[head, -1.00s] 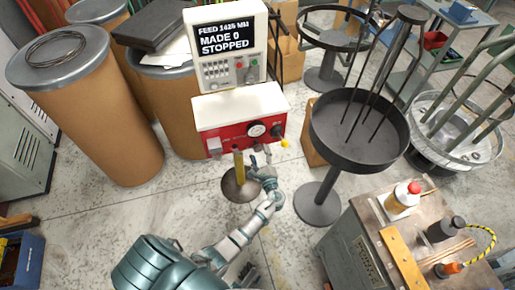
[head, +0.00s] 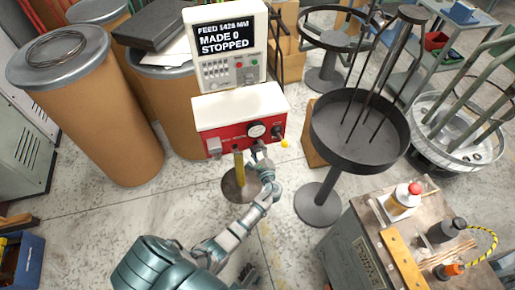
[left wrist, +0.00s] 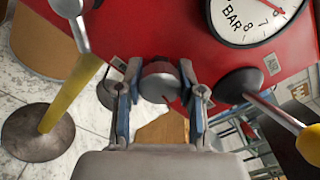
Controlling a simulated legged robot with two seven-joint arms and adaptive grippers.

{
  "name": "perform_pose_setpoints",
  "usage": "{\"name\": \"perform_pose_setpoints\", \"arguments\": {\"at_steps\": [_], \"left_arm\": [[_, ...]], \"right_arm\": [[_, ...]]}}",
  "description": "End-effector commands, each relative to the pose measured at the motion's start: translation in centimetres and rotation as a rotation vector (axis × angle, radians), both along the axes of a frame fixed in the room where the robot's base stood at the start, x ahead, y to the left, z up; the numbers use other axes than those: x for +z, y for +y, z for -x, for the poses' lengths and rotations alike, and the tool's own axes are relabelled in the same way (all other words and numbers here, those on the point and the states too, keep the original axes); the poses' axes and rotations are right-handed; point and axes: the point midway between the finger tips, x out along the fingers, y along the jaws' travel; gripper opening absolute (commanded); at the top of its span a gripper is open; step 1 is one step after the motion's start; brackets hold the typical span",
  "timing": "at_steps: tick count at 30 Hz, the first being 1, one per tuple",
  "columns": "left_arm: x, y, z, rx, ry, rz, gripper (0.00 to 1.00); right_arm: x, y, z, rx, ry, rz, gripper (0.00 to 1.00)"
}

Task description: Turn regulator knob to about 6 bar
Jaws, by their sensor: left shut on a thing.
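In the head view my left gripper (head: 260,150) is at the underside of the red unit (head: 225,138), and the knob is mostly hidden there. The white pressure gauge (head: 257,130) is just above. In the left wrist view the gauge (left wrist: 245,22) is cut by the top edge; BAR, 7 and 8 show with part of a red needle.
A yellow-tipped lever (head: 284,143) stands close to the right of my left gripper. A yellow post (head: 239,168) on a round base is close to its left. A dark round pan stand (head: 358,150) and a workbench (head: 375,230) stand further right.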

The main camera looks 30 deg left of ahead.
Motion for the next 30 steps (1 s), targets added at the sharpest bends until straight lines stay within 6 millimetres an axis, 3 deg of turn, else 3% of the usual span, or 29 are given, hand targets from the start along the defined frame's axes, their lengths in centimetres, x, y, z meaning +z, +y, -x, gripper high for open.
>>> {"name": "perform_pose_setpoints", "arguments": {"at_steps": [6, 13, 14, 16, 26, 30], "left_arm": [[-0.2, 0.1, 0.1, 0.001, -0.054, 0.046, 0.03], [-0.1, 0.1, 0.1, 0.002, -0.054, 0.047, 0.03], [-0.1, 0.1, 0.1, 0.002, -0.054, 0.047, 0.45], [-0.1, 0.1, 0.1, 0.002, -0.054, 0.047, 0.63], [-0.1, -0.1, 0.1, 0.001, -0.055, 0.048, 0.64], [-0.2, -1.3, 1.1, -0.001, -0.054, 0.05, 0.64]], "right_arm": [[2.2, 0.1, 0.3, -0.005, -0.014, -0.007, 0.0], [2.2, 0.0, 0.3, -0.004, -0.012, -0.005, 0.0], [2.2, 0.0, 0.3, -0.004, -0.012, -0.005, 0.0], [2.2, 0.0, 0.4, -0.004, -0.011, -0.005, 0.0], [2.2, 0.0, 0.3, -0.003, -0.012, -0.004, 0.0], [2.2, 0.0, 0.3, -0.003, -0.012, -0.004, 0.0]]}}
